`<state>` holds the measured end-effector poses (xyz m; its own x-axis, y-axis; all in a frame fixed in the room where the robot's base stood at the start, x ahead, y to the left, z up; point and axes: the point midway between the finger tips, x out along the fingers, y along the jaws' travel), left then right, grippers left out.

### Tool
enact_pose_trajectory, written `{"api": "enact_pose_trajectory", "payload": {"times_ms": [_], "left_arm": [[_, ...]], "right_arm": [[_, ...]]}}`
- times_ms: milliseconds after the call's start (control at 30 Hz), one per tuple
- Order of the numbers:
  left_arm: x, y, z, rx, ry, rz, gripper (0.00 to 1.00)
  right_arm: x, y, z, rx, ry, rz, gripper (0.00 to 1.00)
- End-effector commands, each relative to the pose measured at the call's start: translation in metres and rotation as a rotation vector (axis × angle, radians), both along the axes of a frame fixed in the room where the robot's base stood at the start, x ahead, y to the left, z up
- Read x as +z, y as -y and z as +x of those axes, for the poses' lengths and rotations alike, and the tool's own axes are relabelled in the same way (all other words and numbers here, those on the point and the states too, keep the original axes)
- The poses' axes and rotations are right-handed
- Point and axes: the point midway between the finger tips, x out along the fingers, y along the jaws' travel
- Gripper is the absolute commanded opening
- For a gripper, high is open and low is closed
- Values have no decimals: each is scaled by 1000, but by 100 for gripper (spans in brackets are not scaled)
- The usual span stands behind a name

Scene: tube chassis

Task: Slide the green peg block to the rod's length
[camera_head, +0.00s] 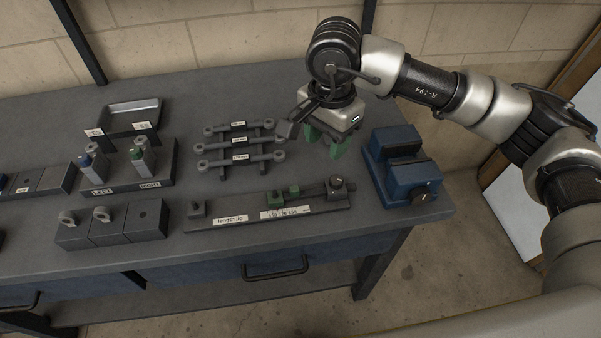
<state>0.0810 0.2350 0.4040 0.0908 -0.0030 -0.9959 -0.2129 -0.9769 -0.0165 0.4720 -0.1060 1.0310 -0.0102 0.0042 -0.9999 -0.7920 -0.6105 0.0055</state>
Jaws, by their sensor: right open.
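The green peg block (276,197) sits on the length jig (203,223), a long dark bar lying along the front of the bench. A smaller green piece (294,191) stands just right of it, near a white scale label (285,212). Dark posts stand at the jig's left (196,209) and right (337,186) ends. Several dark rods with ring ends (240,141) lie on a rack behind the jig, each with a white label. My right gripper (325,150), with green fingers, is open and empty above the bench behind the jig's right end. My left gripper does not show.
A blue vise (402,165) stands right of the gripper, near the bench's right end. Left are a holder (128,182) marked LEFT and RIGHT, a grey tray (130,116) and dark blocks (112,224) with rings. The back of the bench is mostly clear.

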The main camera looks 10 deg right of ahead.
Motion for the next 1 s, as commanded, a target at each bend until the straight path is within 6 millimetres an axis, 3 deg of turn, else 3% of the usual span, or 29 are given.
{"api": "enact_pose_trajectory", "payload": {"times_ms": [33, 200, 300, 467, 667, 1000], "left_arm": [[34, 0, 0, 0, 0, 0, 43], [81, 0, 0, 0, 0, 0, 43], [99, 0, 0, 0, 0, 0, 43], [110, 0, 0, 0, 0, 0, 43], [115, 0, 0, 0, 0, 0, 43], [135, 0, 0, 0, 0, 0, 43]], "right_arm": [[17, -10, 0, 118, -6, 0, 47], [12, -37, -2, 543, -1, 3, 47], [7, -48, -5, 739, 3, 3, 47], [-1, -57, -7, 918, 9, 2, 47], [-20, -58, -8, 951, 7, 2, 47], [-81, -58, -9, 948, 7, 2, 47]]}}
